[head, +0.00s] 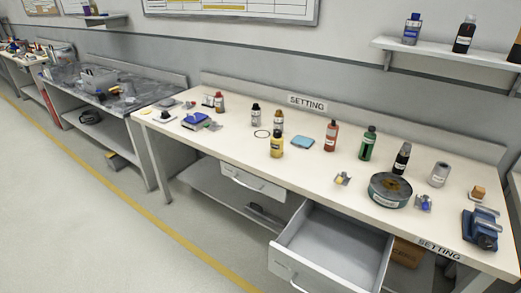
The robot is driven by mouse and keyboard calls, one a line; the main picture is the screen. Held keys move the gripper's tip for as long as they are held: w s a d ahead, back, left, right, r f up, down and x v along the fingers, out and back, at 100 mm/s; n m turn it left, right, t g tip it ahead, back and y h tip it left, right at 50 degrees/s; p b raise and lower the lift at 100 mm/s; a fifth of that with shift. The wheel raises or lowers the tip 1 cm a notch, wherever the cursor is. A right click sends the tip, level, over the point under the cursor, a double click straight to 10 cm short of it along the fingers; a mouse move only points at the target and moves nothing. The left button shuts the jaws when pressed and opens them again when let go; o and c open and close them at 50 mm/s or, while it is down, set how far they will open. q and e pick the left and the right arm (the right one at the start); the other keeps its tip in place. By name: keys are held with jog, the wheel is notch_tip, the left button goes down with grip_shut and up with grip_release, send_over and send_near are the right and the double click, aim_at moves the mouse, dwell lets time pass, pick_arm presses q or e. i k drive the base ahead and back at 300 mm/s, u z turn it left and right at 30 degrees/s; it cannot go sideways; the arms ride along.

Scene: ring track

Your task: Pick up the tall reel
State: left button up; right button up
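No thing in the head view is plainly a tall reel. A grey upright cylinder (439,175) with a pale label stands near the right end of the bench marked SETTING and may be the reel. A wide, low, dark green round item (390,190) with a brown top and a white label sits to its left, nearer the front edge. Neither of my grippers shows in the head view.
The bench (300,165) holds several bottles, a blue vise (482,228) at the right end and small parts. An open empty drawer (332,248) juts out below its front. A grey bench (110,92) stands at left. The floor (90,200) in front is clear.

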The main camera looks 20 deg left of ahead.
aim_at(277, 145)
jog(key=u, duration=0.3)
jog(key=k, duration=0.4)
jog(key=u, duration=1.25)
jog(key=i, duration=1.6)
jog(key=z, duration=1.2)
jog(key=i, duration=0.95)
jog(key=z, duration=1)
